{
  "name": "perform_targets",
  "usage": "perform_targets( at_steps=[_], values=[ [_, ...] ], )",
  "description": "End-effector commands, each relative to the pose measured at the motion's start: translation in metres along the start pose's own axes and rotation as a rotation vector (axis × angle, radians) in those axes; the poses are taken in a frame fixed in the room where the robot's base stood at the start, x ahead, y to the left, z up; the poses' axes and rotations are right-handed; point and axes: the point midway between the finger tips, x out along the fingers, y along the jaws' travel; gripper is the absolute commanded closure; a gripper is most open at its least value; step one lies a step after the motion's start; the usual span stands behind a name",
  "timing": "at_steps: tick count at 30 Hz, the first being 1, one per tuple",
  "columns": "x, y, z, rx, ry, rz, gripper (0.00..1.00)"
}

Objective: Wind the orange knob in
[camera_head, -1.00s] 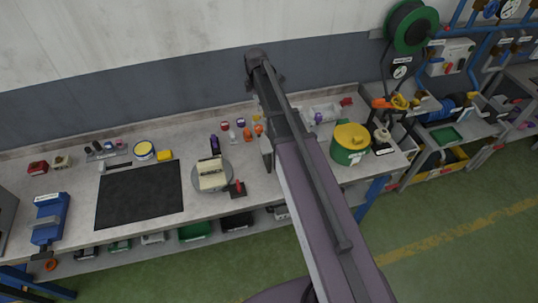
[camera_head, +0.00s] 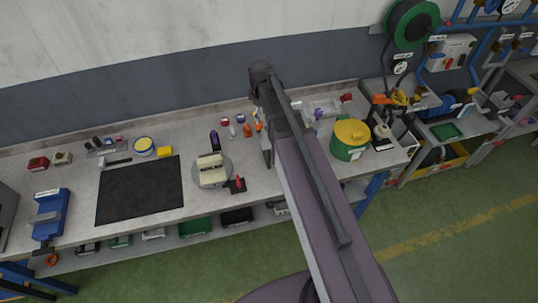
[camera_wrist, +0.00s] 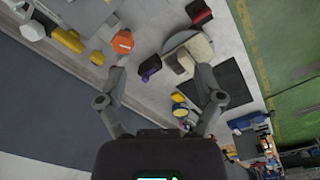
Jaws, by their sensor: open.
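An orange knob (camera_wrist: 123,41) shows in the wrist view, round to many-sided, near the tip of my left finger. My gripper (camera_wrist: 160,72) is open and empty, fingers spread above the bench. I cannot tell whether the left finger touches the knob. In the head view small orange pieces (camera_head: 247,131) stand on the bench close to the end of my arm; my gripper is mostly hidden by the arm there. A separate orange round part (camera_head: 51,260) hangs under the blue vise (camera_head: 48,216) at the far left.
A round turntable plate (camera_head: 226,178) carries a cream block (camera_head: 211,165), with a red-handled black piece (camera_head: 237,185) beside it. A black mat (camera_head: 139,192) lies to the left. A green and yellow container (camera_head: 349,150) stands right of my arm. Small bottles and pieces crowd the back.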

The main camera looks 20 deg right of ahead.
Motion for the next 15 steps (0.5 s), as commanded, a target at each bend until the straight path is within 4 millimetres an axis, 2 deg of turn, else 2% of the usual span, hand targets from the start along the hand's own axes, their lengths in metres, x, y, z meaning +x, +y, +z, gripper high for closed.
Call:
perform_targets(
  at_steps=[15],
  values=[
    [0.003,-0.043,0.027,0.338,0.011,0.011,0.14]
  ],
)
